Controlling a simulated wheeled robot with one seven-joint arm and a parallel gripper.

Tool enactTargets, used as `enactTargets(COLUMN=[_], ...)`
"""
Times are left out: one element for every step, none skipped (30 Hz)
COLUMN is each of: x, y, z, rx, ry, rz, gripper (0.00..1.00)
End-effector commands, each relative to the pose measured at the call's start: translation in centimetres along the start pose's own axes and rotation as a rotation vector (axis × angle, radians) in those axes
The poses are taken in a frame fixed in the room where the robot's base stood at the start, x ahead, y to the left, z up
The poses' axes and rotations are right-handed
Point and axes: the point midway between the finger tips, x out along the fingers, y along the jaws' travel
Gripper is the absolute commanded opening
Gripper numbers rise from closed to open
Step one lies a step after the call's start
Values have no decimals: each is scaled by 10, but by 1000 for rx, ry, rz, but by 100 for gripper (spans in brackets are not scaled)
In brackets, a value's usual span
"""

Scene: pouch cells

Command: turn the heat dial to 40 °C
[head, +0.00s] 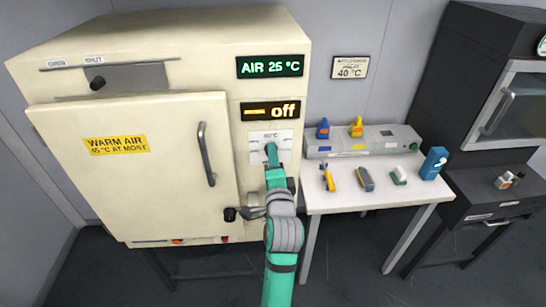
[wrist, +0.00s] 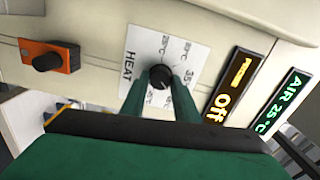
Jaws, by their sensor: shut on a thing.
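The heat dial (wrist: 159,76) is a small black knob on a white scale plate marked HEAT (wrist: 135,62), with temperature marks around it. My gripper (wrist: 162,88) is shut on the dial, one green finger on each side of it. I cannot tell which mark the dial points at. In the head view my gripper (head: 271,150) reaches the scale plate (head: 284,136) on the front of the cream oven and hides the dial. The green display (head: 270,66) reads AIR 25 °C, and the amber display (head: 271,111) below it reads off.
The oven door (head: 150,160) is shut, its handle (head: 206,155) left of my arm. An orange plate with a black knob (wrist: 48,61) sits beside the scale. A white table (head: 375,190) with small items stands at right. A wall sign (head: 350,67) shows 40 °C.

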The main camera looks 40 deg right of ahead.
Motion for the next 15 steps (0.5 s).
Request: enactTargets(x=[0, 0, 0, 0, 0, 0, 0, 0, 0, 0, 0, 0, 0, 0, 0], y=[5, 5, 5, 5, 5, 5, 5, 5, 5, 5, 5, 5, 5, 5, 5], z=[2, 2, 2, 3, 3, 3, 3, 2, 2, 2, 2, 2, 2, 2, 2], rx=[31, 48, 72, 88, 103, 121, 134, 144, 158, 167, 175, 183, 190, 195, 199], ry=[-5, -5, -5, -6, -6, -6, -5, -5, -5, -5, -5, -5, -5, -5, -5], rz=[11, 11, 11, 11, 11, 11, 11, 11, 11, 11, 11, 11, 11, 11, 10], gripper=[5, 5, 5, 5, 5, 5, 5, 5, 5, 5, 5, 5, 5, 5, 5])
